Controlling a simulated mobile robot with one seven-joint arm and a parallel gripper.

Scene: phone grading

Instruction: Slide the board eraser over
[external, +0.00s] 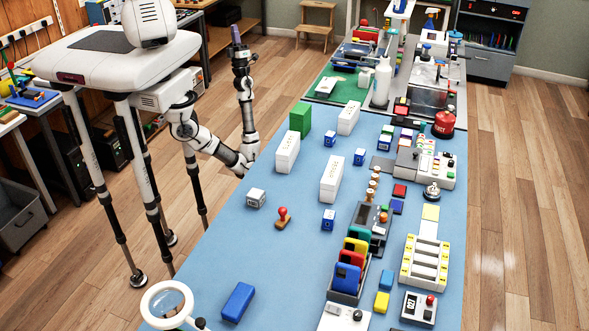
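A blue rounded block (238,302), which looks like the board eraser, lies flat on the blue table mat (270,255) near its front left edge. I cannot be sure it is the eraser. My arm bends at the table's left edge and then rises. My gripper (237,38) is at its upper end, pointing up, high above and far behind the blue block. A small purplish shape shows at the tip. It is too small to tell whether the fingers are open or shut.
A magnifier (167,304) stands left of the blue block. A red-topped stamp (283,217) and a small white box (256,198) lie behind it. White boxes (287,152) and a green box (300,119) stand farther back. Racks and devices fill the right side; the mat around the block is clear.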

